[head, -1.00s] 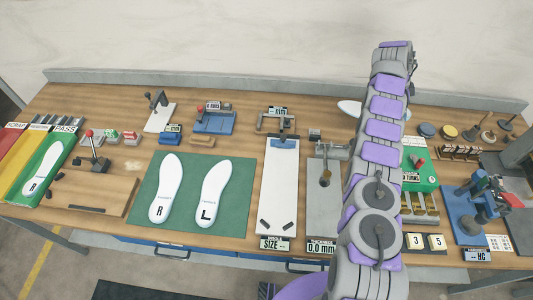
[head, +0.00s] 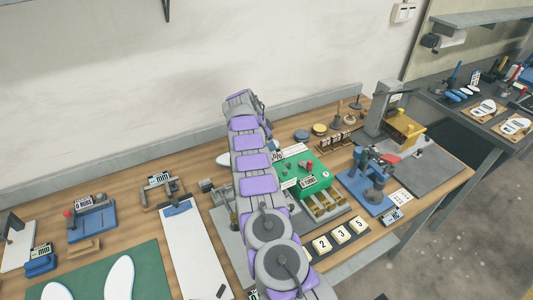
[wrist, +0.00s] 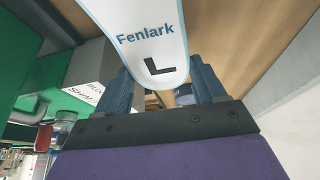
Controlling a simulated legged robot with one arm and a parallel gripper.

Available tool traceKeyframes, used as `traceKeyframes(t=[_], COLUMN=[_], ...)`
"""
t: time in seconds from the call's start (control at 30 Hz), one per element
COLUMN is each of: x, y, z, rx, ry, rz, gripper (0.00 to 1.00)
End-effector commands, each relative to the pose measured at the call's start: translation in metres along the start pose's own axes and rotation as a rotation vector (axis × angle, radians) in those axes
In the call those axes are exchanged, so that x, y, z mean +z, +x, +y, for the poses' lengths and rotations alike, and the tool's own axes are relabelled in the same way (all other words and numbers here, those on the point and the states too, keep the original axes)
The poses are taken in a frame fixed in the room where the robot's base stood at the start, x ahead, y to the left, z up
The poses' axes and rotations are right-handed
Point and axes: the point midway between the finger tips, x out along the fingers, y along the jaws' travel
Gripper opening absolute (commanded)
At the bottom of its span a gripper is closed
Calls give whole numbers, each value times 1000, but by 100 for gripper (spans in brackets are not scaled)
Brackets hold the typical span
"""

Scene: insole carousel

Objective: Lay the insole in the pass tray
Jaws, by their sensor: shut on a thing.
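A white insole (wrist: 145,22) marked "Fenlark" and "L" is in my gripper (wrist: 163,88) in the wrist view. The dark fingers stand on either side of its rounded, lettered end, and its other end runs out of the picture. In the head view a white tip, likely of this insole (head: 222,158), shows just left of my raised arm, whose links hide the gripper and the rest. The pass tray is not in view now. Two other white insoles, one on the left (head: 57,292) and one on the right (head: 120,278), lie on the green mat (head: 148,272), cut by the picture's edge.
A long white size board (head: 190,250), a green box (head: 310,180) and a blue fixture (head: 372,190) crowd the bench around my arm. Number blocks (head: 340,235) line the front edge. A second dark bench (head: 465,115) stands at the right, with floor between.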

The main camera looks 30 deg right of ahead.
Motion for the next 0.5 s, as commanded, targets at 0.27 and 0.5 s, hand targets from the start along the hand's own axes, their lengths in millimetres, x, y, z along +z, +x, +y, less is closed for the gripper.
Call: traceKeyframes(t=[0.27,0.5], x=[13,18], y=[30,38], z=[0,0], rx=[1,0], ry=[0,0], rz=[0,1], gripper=[11,11])
